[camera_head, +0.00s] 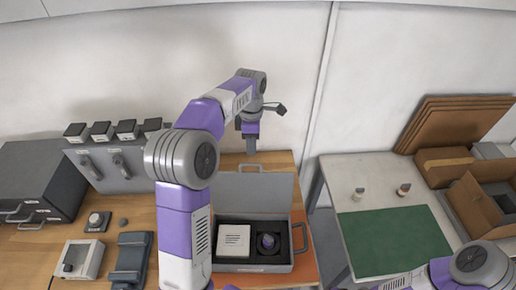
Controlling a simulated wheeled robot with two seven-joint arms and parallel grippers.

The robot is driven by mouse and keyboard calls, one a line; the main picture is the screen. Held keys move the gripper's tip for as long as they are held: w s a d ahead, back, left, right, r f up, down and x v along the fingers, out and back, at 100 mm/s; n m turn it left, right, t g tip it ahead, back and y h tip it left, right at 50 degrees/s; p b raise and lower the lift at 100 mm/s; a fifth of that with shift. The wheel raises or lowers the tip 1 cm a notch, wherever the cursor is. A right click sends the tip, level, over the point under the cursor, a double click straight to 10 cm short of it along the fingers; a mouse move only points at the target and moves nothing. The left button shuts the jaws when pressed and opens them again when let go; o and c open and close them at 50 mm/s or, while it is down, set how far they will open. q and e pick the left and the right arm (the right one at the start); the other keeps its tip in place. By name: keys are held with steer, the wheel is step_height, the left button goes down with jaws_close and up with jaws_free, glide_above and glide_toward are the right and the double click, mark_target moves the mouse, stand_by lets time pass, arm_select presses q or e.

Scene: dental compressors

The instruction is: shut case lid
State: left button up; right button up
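The grey case (225,268) stands on an orange mat on the wooden table, with its lid (265,190) up and leaning back. A white box (233,240) and a dark round thing with a purplish middle (268,243) sit in the case's black insert. My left gripper (251,152) points down just above the lid's top edge, by the lid's small handle. Its fingers are too small and partly hidden to tell open from shut, and I cannot tell whether it touches the lid. My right arm shows at the lower right; its gripper is out of view.
My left arm hides part of the table left of the case. Switch-like units on a grey panel (110,165) and a dark cabinet (40,180) stand at left. Across a gap, a white table holds a green mat (390,240) and cardboard boxes (470,205).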

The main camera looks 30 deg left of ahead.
mark_target(250, 164)
arm_select(q)
steer(key=shift+s+f, duration=0.95)
steer(key=shift+f, duration=0.3)
steer(key=f, duration=0.3)
steer(key=shift+w+d+f, duration=0.1)
steer(key=shift+w+f, duration=0.25)
steer(key=shift+s, duration=0.2)
steer(key=shift+w, duration=0.2)
steer(key=c, duration=0.4)
jaws_close()
